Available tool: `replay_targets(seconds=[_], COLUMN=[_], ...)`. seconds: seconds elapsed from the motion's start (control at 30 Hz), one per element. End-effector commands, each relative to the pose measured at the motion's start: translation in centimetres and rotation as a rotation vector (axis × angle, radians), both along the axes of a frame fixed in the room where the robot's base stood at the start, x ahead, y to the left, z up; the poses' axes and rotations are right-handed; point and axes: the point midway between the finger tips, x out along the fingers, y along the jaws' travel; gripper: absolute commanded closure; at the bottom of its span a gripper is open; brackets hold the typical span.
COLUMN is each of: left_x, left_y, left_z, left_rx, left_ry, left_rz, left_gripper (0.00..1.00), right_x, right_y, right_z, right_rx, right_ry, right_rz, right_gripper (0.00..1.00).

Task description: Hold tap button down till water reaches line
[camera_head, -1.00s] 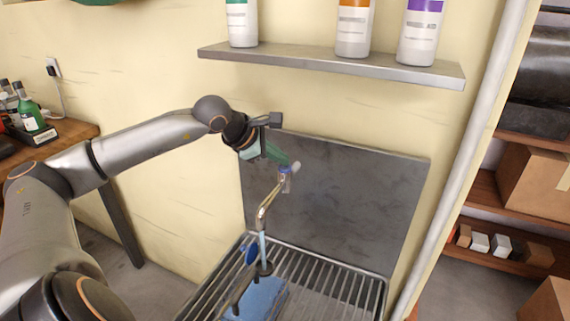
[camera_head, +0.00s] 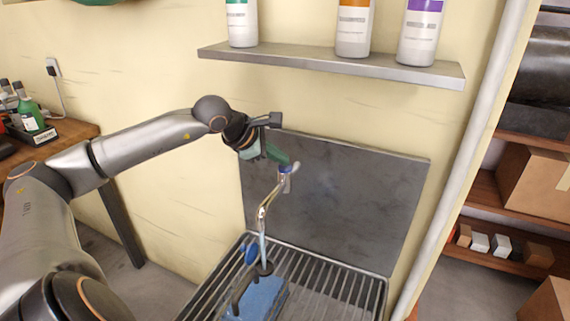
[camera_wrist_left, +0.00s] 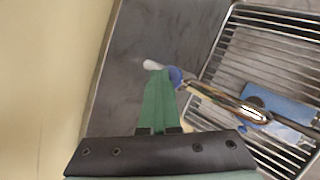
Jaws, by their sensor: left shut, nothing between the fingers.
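The chrome tap (camera_head: 264,208) has a curved spout and a blue part (camera_head: 286,169) with a white tip at its top; they also show in the wrist view, the blue part (camera_wrist_left: 176,75) beside my fingers. My left gripper (camera_head: 284,159) is shut and empty, its green fingertips (camera_wrist_left: 158,74) at the tap's blue part; whether they press it is hard to tell. A thin pale-blue stream (camera_head: 262,248) runs from the spout to the dark neck of a blue container (camera_head: 258,297) with a black handle. The fill line and water level cannot be made out.
The container stands on a slatted metal drain rack (camera_head: 335,290) before a grey metal back panel (camera_head: 350,190). Above is a shelf (camera_head: 330,66) with several bottles. A pale pipe (camera_head: 478,130) runs down the right side.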

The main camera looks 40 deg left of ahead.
Motion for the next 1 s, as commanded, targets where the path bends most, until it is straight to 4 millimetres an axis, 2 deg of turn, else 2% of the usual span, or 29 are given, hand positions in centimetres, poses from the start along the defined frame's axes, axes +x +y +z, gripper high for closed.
replay_targets(seconds=[0.8,1.0], left_x=[-0.04,-0.03], left_y=[-0.01,-0.01], left_z=[-0.14,0.56], left_rx=[-0.001,0.000], left_ry=[0.004,0.004], left_rz=[0.000,-0.001], left_gripper=[1.00,1.00], right_x=[-0.61,-0.61], right_y=[-0.01,0.00], right_z=[-0.31,0.27], right_rx=[0.000,0.000], right_ry=[0.012,0.012], right_rz=[0.000,0.000], right_gripper=[0.46,0.46])
